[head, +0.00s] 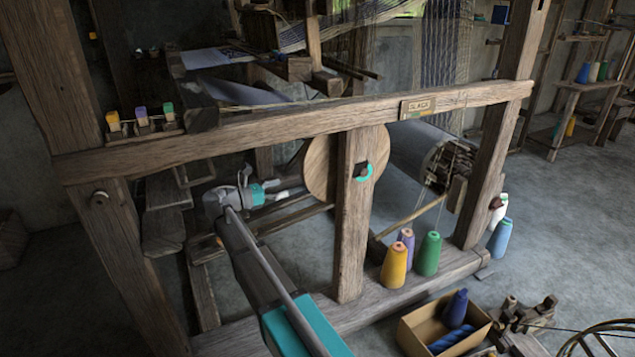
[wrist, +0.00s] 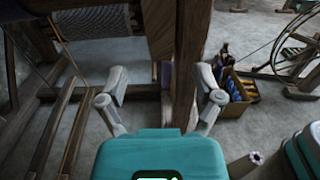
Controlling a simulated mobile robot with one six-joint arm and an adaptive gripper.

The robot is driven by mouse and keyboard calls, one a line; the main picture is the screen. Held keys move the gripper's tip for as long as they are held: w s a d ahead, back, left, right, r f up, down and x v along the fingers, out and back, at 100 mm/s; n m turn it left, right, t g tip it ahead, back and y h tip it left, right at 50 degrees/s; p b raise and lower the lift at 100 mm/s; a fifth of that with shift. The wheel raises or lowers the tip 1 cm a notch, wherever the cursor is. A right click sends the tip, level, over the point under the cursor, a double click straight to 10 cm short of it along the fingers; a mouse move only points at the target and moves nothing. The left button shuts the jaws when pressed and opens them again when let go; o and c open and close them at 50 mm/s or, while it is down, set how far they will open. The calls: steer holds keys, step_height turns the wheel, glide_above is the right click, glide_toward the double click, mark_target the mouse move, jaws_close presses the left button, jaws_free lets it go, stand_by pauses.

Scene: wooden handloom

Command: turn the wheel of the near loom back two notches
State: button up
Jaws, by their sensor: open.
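The near loom's wooden frame fills the head view, with a small name plate (head: 418,106) on its top beam. A round wooden wheel (head: 318,168) sits behind the middle post (head: 352,225), which hides part of it. A roller right of the post ends in a dark toothed-looking part (head: 450,165). A black piece with a teal ring (head: 363,172) is on the post. My gripper (head: 282,190) is left of the wheel, apart from it. In the wrist view its fingers (wrist: 162,88) are spread and hold nothing; a post (wrist: 190,70) shows between them.
Yellow (head: 395,266), green (head: 428,256) and purple (head: 407,242) cones stand on the lower beam. A box (head: 420,335) of blue cones and a spinning wheel (head: 600,340) are at the lower right. Small spools (head: 142,116) sit on the upper left beam. The floor at right is partly clear.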

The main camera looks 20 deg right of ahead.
mark_target(316, 179)
steer(key=shift+d, duration=0.15)
steer(key=shift+w+d, duration=0.2)
steer(key=shift+d, duration=5.65)
